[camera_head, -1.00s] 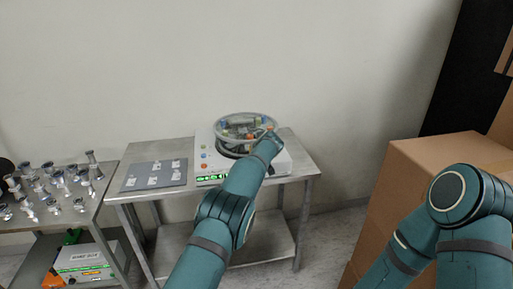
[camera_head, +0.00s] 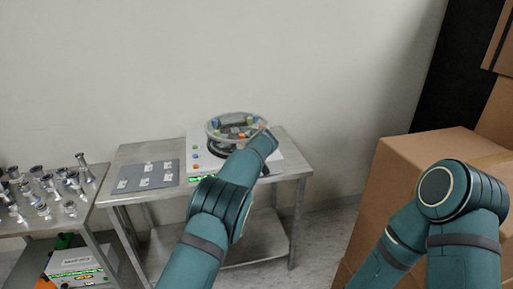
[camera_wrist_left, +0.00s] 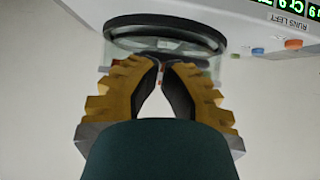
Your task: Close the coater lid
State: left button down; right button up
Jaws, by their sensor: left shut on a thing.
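The coater (camera_head: 196,136) is a white box with coloured buttons and a green display, standing on a metal table. Its round, clear lid (camera_head: 209,129) is raised above a dark ring on the coater top. My left arm reaches over the table to the lid's right front side, and the wrist hides part of the coater. In the left wrist view my left gripper (camera_wrist_left: 160,65) has its fingertips together at the clear wall below the black ring (camera_wrist_left: 165,22), shut on the lid. The exact grip point is hard to see. My right gripper is out of view.
A grey plate with white pieces (camera_head: 148,175) lies left of the coater. Cardboard boxes (camera_head: 410,165) stand at the right, near my right arm. The wall is behind.

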pick_arm(q)
jog(key=v, duration=0.9)
jog(key=s+a+f+g+h, duration=0.1)
jog(key=s+a+f+g, duration=0.15)
jog(key=s+f, duration=0.5)
jog(key=s+a+f+m+g+h, duration=0.1)
jog(key=s+a+f, duration=0.3)
jog(key=f, duration=0.6)
jog(key=s+a+f+g+h, duration=0.25)
jog(key=s+f, duration=0.35)
jog(key=f, duration=0.3)
jog(key=s+d+f+g+h, duration=0.1)
jog(key=s+f, duration=0.1)
jog(key=s, duration=1.1)
jog(key=s+d+f+g+h, duration=0.1)
jog(key=s+f, duration=0.1)
jog(key=s, duration=1.1)
jog(key=shift+s+m, duration=0.3)
jog(key=shift+s, duration=0.05)
